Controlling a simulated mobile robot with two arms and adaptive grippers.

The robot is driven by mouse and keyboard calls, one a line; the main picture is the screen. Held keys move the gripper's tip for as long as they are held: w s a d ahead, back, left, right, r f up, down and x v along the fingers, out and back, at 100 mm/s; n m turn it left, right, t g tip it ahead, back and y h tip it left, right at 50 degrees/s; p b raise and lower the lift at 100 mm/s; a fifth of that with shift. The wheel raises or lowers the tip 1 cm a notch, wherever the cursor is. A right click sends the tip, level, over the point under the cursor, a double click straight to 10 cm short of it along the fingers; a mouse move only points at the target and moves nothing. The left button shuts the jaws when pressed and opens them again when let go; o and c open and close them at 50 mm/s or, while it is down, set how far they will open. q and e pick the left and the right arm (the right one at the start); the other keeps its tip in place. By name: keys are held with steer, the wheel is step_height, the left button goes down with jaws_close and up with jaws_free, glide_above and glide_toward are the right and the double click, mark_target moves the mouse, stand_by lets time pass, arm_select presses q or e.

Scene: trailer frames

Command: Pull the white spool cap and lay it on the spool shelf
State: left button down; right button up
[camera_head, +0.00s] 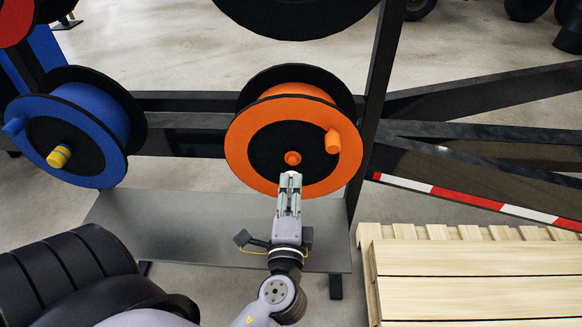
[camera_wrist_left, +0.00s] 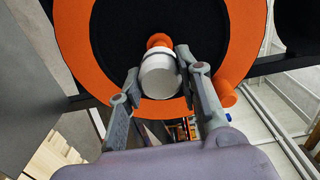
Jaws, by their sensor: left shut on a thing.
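The white spool cap (camera_wrist_left: 159,76) is between the fingers of my left gripper (camera_wrist_left: 154,78) in the left wrist view. In the head view my left gripper (camera_head: 290,180) is shut just below the orange hub stub (camera_head: 292,158) of the orange spool (camera_head: 243,150), and its fingers mostly hide the cap. The stub (camera_wrist_left: 159,40) also shows right behind the cap in the wrist view; I cannot tell whether they touch. A grey metal plate (camera_head: 170,225), likely the spool shelf, lies low under the spools, bare where visible. My right gripper is not in view.
A blue spool (camera_head: 30,115) with a yellow cap (camera_head: 59,156) hangs at the left. Black frame bars (camera_head: 180,135) run behind the spools. A wooden pallet (camera_head: 470,260) stands at the lower right, and black tyre-like forms (camera_head: 70,265) at the lower left.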

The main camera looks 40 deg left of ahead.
arm_select(q)
steer(key=shift+s+d, duration=0.1)
steer(key=shift+s, duration=0.15)
steer(key=a+f+g+h+b, duration=0.1)
steer(key=a+f+g, duration=0.1)
steer(key=f, duration=0.9)
steer(key=a+f+g+h+b, duration=0.1)
steer(key=a+f, duration=0.4)
steer(key=f, duration=0.5)
steer(key=w+a+f+g+h+b, duration=0.1)
steer(key=a+f, duration=0.3)
steer(key=f, duration=0.7)
steer(key=shift+f+g+h, duration=0.35)
steer(key=shift+g+h, duration=0.05)
steer(key=shift+g, duration=0.4)
steer(key=shift+f+b, duration=1.5)
steer(key=shift+b, duration=0.1)
steer(key=c, duration=1.1)
jaws_free()
steer(key=shift+d, duration=0.1)
steer(key=shift+o, duration=0.2)
